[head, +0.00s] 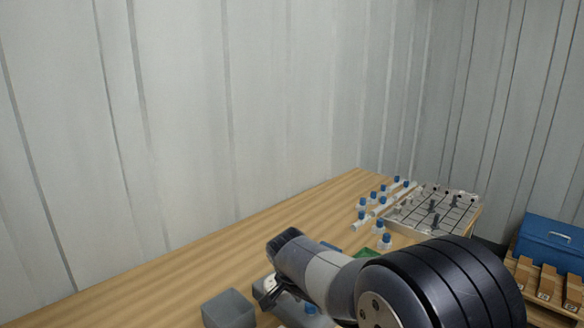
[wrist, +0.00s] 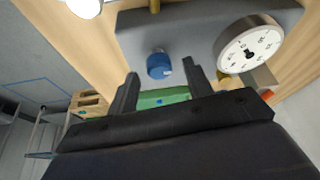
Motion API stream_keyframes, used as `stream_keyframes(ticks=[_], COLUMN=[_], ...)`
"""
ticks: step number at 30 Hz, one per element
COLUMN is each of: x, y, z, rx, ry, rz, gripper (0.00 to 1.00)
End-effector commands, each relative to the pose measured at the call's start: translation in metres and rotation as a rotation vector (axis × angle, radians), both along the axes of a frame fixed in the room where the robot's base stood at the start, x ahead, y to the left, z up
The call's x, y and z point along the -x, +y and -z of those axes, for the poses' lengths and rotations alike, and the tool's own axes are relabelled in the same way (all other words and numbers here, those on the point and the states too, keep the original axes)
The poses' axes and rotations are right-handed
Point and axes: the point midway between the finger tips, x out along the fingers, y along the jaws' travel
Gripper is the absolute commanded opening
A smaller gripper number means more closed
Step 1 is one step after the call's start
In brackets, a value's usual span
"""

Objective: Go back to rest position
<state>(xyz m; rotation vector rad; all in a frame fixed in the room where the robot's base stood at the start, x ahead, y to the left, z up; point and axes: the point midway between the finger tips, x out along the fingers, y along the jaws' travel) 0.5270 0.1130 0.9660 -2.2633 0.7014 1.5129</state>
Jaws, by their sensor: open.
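My gripper (wrist: 160,90) is open in the wrist view, with its two dark fingers apart. A vessel with a blue cap (wrist: 159,66) shows beyond and between the fingertips; I cannot tell the exact gap. It stands by a grey block-like fixture (wrist: 200,25) that carries a round dial gauge (wrist: 248,50). In the head view my arm reaches over the wooden table (head: 225,245), and the fingers are mostly hidden behind it. A blue cap (head: 310,309) shows just below the arm.
A grey box (head: 228,308) stands left of the arm. Several blue-capped vessels (head: 362,203) stand farther back near a gridded board (head: 440,208). A green item (wrist: 163,98) lies near the fingers. A blue toolbox (head: 552,240) is at the right. The table's left stretch is clear.

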Motion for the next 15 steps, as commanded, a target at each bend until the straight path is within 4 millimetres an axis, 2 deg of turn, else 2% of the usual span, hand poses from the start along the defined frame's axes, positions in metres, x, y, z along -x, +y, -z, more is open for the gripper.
stream_keyframes(ticks=[3,15], x=[-0.0026,-0.0023], y=[-0.0021,-0.0017], z=[0.0084,0.0072], rx=[-0.001,-0.001], ry=[0.001,0.000], rz=[0.000,-0.017], gripper=[0.49,0.49])
